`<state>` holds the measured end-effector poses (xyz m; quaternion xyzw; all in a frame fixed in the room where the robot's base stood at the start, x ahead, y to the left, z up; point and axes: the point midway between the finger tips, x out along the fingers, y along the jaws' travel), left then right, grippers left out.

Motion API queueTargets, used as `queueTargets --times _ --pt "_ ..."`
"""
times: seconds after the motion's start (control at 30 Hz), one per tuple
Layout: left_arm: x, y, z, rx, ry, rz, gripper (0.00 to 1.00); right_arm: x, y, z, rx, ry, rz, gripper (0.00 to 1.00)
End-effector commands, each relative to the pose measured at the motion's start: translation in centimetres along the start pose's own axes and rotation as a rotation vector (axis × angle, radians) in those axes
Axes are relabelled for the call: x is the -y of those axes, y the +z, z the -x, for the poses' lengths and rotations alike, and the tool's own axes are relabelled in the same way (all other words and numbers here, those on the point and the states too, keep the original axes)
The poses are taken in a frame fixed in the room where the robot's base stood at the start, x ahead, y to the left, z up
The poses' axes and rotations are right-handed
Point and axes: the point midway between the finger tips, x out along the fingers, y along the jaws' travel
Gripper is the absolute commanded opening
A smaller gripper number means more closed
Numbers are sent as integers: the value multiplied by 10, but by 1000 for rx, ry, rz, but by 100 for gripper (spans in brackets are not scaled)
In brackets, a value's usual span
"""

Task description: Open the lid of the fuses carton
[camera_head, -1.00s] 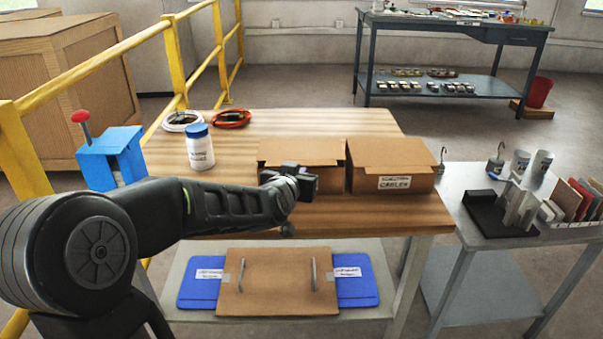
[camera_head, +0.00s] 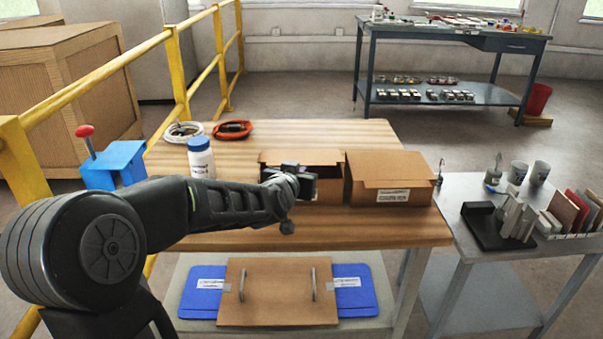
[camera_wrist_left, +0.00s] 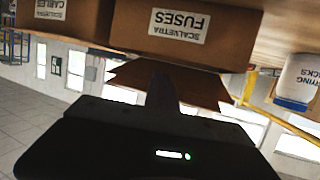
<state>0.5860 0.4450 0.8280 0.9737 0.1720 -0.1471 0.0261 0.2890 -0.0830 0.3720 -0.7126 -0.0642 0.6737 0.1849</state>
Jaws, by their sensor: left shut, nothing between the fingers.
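The fuses carton (camera_head: 328,188) is the left brown carton on the wooden table. Its label shows upside down in the left wrist view (camera_wrist_left: 180,24). Its lid (camera_head: 300,157) looks tilted up a little at the front, above a dark gap; how far is hard to tell. My left gripper (camera_head: 302,182) is shut and empty at the carton's front, by the lid's front edge, and hides much of the front face. In the left wrist view its dark finger (camera_wrist_left: 163,92) overlaps the lid flap (camera_wrist_left: 205,88); contact cannot be made out. My right gripper is out of view.
The cables carton (camera_head: 390,178) stands close on the right, lid down. A white bottle with a blue cap (camera_head: 201,160), a red cable coil (camera_head: 232,129) and a white coil (camera_head: 184,131) are at the left. A grey side table (camera_head: 465,188) adjoins the right.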

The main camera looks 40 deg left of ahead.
Motion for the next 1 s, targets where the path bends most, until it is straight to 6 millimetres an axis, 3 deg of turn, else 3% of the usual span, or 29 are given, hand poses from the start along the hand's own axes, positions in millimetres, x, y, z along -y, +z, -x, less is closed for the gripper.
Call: queueTargets --times 0.23,0.73,1.0 --pt "3 -19 -4 -1 0 0 0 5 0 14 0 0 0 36" --pt "4 -22 -6 0 0 0 0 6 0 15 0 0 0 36" --pt "6 -38 -9 0 0 0 0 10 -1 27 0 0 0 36"
